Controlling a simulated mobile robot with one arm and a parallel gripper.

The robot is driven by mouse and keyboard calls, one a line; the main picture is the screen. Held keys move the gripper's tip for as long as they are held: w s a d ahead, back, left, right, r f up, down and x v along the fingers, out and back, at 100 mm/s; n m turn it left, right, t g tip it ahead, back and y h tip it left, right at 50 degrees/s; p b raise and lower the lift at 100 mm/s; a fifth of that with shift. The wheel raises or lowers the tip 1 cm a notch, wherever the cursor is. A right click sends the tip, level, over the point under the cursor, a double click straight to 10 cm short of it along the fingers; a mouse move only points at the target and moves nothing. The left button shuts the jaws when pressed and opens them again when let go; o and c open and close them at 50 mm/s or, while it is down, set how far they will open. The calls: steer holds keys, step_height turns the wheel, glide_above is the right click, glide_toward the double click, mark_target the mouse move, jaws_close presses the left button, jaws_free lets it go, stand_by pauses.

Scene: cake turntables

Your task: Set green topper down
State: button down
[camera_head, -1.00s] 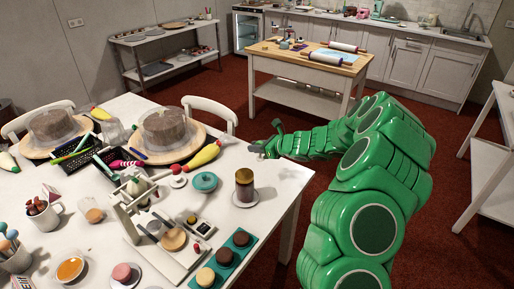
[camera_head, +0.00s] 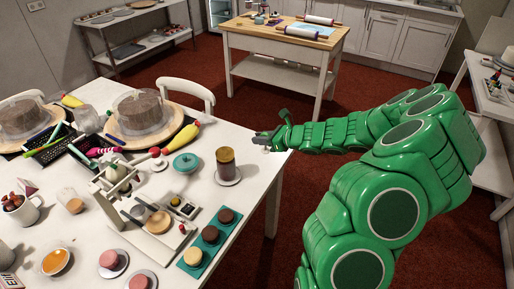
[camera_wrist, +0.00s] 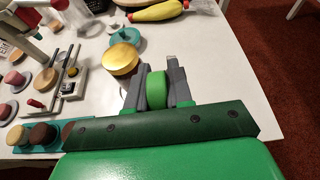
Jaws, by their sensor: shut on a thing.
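The green topper (camera_wrist: 157,88) is a small rounded green piece between the two grey fingers of my gripper (camera_wrist: 158,85) in the wrist view. My gripper is shut on it. In the head view my gripper (camera_head: 267,141) is at the far right corner of the white table (camera_head: 250,200), beyond the jar. The topper cannot be made out there. In the wrist view the fingers and topper appear over the white tabletop; whether the topper touches it cannot be told.
A brown jar with a gold lid (camera_head: 226,165) stands on a white disc left of my gripper. Two cakes on turntables (camera_head: 140,112) stand behind. Bare tabletop surrounds the jar's right side.

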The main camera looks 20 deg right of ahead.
steer(key=w+f, duration=0.2)
steer(key=w, duration=0.2)
steer(key=w+f, duration=0.3)
steer(key=w, duration=0.1)
steer(key=w+d+f, duration=0.1)
steer(key=w+f, duration=0.2)
steer(key=w, duration=0.1)
steer(key=shift+d+f, duration=0.1)
steer(key=shift+f, duration=0.15)
steer(key=shift+w+f, duration=0.45)
steer(key=shift+f, duration=1.55)
steer(key=shift+f, duration=0.15)
steer(key=c, duration=1)
jaws_free()
